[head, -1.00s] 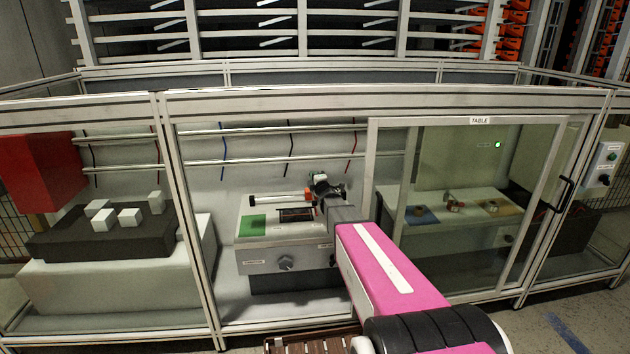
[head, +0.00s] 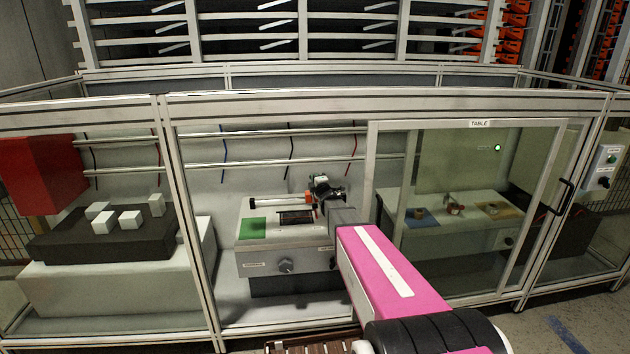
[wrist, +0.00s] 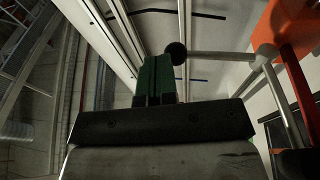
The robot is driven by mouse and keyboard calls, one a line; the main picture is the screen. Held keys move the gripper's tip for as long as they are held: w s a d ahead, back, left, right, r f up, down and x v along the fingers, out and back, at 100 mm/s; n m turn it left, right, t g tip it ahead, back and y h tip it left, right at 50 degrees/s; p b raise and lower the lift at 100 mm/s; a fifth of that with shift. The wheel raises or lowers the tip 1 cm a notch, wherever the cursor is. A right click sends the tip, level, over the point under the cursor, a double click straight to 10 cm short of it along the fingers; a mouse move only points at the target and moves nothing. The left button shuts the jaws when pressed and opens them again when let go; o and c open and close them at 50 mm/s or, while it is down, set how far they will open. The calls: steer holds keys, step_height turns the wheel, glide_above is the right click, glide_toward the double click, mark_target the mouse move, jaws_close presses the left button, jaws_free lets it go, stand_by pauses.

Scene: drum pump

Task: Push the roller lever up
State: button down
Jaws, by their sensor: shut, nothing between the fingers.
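In the wrist view, the roller lever appears as a metal rod (wrist: 225,55) with a black ball end (wrist: 177,53). It runs sideways from a joint beside an orange body (wrist: 290,45) on the right. My gripper (wrist: 155,68) has dark green fingers, closed together and empty. The ball is just right of the fingertips; I cannot tell whether they touch. In the head view, my gripper (head: 322,182) is over the back right of the workbench (head: 300,243), next to a small orange part (head: 308,198). The lever is too small to make out there.
A frame enclosure with clear panels surrounds the bench, and its sliding door (head: 470,292) stands right of my arm. Horizontal rails (head: 260,163) and hanging hoses are behind the bench. A green pad (head: 252,228) and a dark tray (head: 296,217) lie on the bench top.

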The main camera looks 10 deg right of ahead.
steer(key=s+d+r, duration=0.2)
steer(key=s, duration=1.1)
steer(key=shift+r, duration=0.25)
steer(key=shift+s, duration=0.15)
